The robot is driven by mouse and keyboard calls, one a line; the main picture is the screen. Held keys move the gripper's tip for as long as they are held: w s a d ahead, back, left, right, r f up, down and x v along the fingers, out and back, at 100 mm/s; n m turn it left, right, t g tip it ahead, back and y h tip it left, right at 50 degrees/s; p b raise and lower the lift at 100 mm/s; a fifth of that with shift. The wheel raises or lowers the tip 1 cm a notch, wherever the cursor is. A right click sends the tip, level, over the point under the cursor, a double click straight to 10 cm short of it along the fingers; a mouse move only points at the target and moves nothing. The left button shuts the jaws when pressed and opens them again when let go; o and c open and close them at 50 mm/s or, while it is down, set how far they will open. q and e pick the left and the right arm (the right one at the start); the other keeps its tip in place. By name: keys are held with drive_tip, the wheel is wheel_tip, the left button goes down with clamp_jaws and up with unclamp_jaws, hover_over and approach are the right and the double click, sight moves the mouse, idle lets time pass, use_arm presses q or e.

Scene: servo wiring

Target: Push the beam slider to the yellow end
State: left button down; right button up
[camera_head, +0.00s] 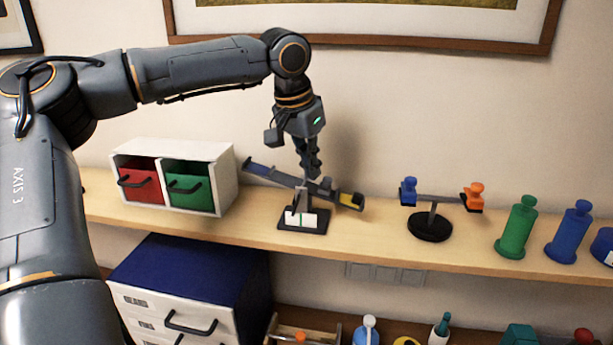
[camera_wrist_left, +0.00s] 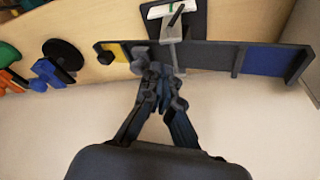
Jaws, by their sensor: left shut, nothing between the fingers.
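A dark beam (camera_head: 283,178) sits on a black stand (camera_head: 303,222) with a white card, on the wooden shelf. It is tilted, its blue end (camera_head: 258,168) high on the left and its yellow end (camera_head: 350,200) low on the right. The wrist view shows the yellow end (camera_wrist_left: 110,52) left and the blue end (camera_wrist_left: 267,61) right. A small grey block (camera_head: 325,184), seemingly the slider, sits on the beam between the pivot and the yellow end. My left gripper (camera_head: 313,172) is shut and empty, pointing down at the beam beside this block; whether they touch I cannot tell.
A white box (camera_head: 225,180) with red and green drawers stands left of the beam. A small balance (camera_head: 431,226) with blue and orange weights stands to the right, then green (camera_head: 517,228) and blue (camera_head: 568,233) weights. The wall is close behind.

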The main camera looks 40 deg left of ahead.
sight(306, 186)
use_arm(q)
drive_tip(key=shift+w+a+v, duration=0.1)
drive_tip(key=shift+w+v, duration=0.05)
drive_tip(key=shift+v, duration=0.65)
drive_tip(key=shift+w+a+v, duration=0.15)
drive_tip(key=shift+v, duration=0.65)
drive_tip(key=shift+w+a+v, duration=0.1)
drive_tip(key=shift+w+v, duration=0.05)
drive_tip(key=shift+v, duration=0.6)
